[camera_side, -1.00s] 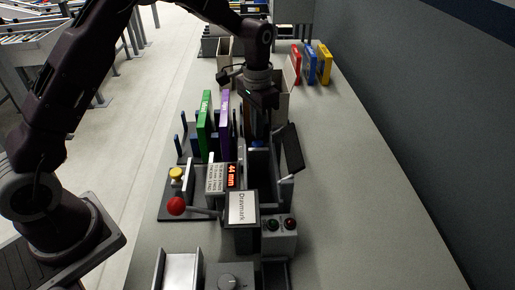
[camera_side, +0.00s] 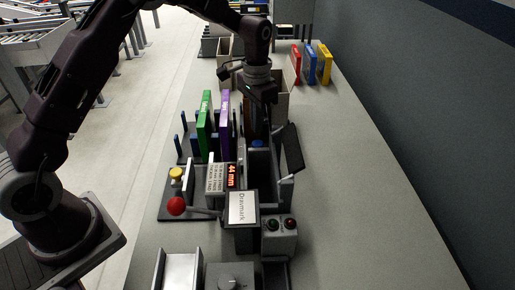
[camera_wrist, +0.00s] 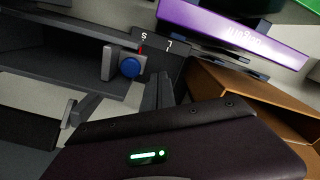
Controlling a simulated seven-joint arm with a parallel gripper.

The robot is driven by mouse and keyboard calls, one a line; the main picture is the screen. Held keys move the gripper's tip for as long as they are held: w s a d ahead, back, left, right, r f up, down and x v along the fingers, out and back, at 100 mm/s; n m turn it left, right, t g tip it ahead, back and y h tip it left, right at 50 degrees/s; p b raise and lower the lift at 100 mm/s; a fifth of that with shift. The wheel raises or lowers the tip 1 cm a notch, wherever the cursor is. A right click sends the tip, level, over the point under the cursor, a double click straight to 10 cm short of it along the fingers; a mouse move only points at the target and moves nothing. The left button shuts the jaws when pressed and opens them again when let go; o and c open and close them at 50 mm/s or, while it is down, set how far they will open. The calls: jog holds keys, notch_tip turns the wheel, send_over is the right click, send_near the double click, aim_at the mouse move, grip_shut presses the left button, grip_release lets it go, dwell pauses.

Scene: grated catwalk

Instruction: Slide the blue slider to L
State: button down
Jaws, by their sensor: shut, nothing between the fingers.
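The blue slider (camera_wrist: 130,67) shows in the wrist view as a round knob beside a grey block, under a dark scale plate (camera_wrist: 158,46). The plate carries an S and an upside-down L, with a red mark by the S. The knob is near the S end. In the side view the slider (camera_side: 257,143) is a small blue spot at the back of the dark machine. My gripper (camera_wrist: 158,82) is shut and empty, with its fingertips just right of the knob, on the L side. A small gap seems to separate them. In the side view my gripper (camera_side: 258,138) points down behind the machine.
The purple box (camera_wrist: 235,35) and green box (camera_side: 204,127) stand upright close to the left of my gripper. A brown carton (camera_wrist: 245,105) is close to the fingers. A tilted dark panel (camera_side: 292,149) rises at the right. The bench further right is clear.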

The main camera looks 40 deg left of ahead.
notch_tip(320, 180, up, 6)
dwell(0.7)
jog(key=s+d+r+n+t, duration=0.1)
jog(key=s+r+t, duration=0.2)
jog(key=s+r, duration=1.05)
jog(key=s+f+n+t, duration=0.1)
jog(key=s+n+t, duration=0.1)
jog(key=s, duration=1.7)
jog(key=shift+s+d+f+t, duration=0.25)
jog(key=shift+d+f+t, duration=0.05)
jog(key=shift+f, duration=0.05)
jog(key=shift+w, duration=0.1)
